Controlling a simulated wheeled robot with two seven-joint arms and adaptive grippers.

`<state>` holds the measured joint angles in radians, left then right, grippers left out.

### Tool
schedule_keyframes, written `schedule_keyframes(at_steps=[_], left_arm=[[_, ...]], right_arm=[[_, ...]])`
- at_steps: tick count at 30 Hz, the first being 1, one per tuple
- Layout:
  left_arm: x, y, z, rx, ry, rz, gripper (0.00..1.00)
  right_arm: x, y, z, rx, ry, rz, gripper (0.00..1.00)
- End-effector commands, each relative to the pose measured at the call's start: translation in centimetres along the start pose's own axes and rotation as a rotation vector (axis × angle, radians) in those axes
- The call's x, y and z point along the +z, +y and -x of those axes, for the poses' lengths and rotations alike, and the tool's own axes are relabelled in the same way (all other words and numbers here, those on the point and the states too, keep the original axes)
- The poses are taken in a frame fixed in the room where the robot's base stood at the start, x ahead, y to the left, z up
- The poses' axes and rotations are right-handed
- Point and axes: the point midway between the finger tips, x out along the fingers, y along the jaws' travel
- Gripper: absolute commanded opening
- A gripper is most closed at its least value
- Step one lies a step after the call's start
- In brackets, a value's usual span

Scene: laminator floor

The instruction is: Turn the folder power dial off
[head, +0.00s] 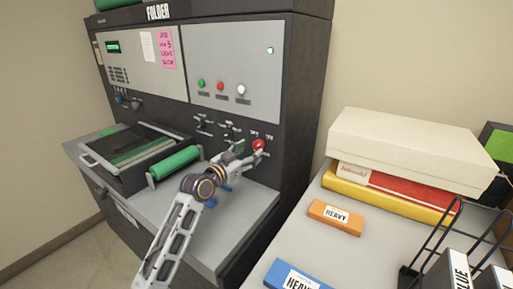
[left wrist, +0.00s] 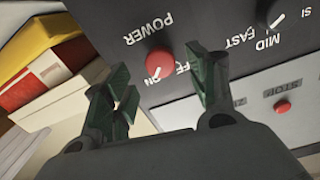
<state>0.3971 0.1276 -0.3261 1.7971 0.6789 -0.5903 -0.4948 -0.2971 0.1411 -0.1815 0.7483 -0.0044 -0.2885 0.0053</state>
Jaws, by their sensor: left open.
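The folder power dial (head: 259,145) is a round red knob on the dark lower front of the machine labelled FOLDER. In the left wrist view the dial (left wrist: 158,63) shows large, with POWER upside down above it and a white mark near its lower edge. Letters beside it are partly hidden, so I cannot tell the setting surely. My left gripper (head: 250,155) is open in front of the dial. Its two green-padded fingers (left wrist: 162,80) appear on either side of the dial, with nothing held between them; contact is not clear. My right gripper is not in view.
A speed dial (left wrist: 275,14) sits beside the power dial. A red stop button (left wrist: 282,107) is on the pale panel (head: 233,72). A green roller (head: 174,162) lies by the feed tray. The side table (head: 290,225) holds boxes, labelled blocks and a wire rack.

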Motion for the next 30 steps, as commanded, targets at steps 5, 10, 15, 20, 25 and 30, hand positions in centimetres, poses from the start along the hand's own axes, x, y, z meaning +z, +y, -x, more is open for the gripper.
schedule_keyframes(at_steps=[5,10,15,20,25,30], left_arm=[[0.0,0.0,-1.8,0.000,0.001,0.001,0.58],[0.0,0.0,-3.3,0.000,0.000,0.000,0.58],[0.0,0.0,-4.5,0.000,0.000,0.001,0.58],[0.0,0.0,-5.0,-0.001,0.000,0.000,0.58],[0.1,0.0,-5.2,-0.001,-0.001,-0.001,0.58],[0.0,0.0,-5.2,-0.001,-0.001,-0.001,0.58]], right_arm=[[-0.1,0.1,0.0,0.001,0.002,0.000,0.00],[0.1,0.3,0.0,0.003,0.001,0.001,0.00],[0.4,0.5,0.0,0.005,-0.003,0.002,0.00],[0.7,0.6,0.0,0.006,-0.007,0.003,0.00],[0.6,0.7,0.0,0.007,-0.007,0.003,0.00],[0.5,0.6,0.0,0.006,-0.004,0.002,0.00]])
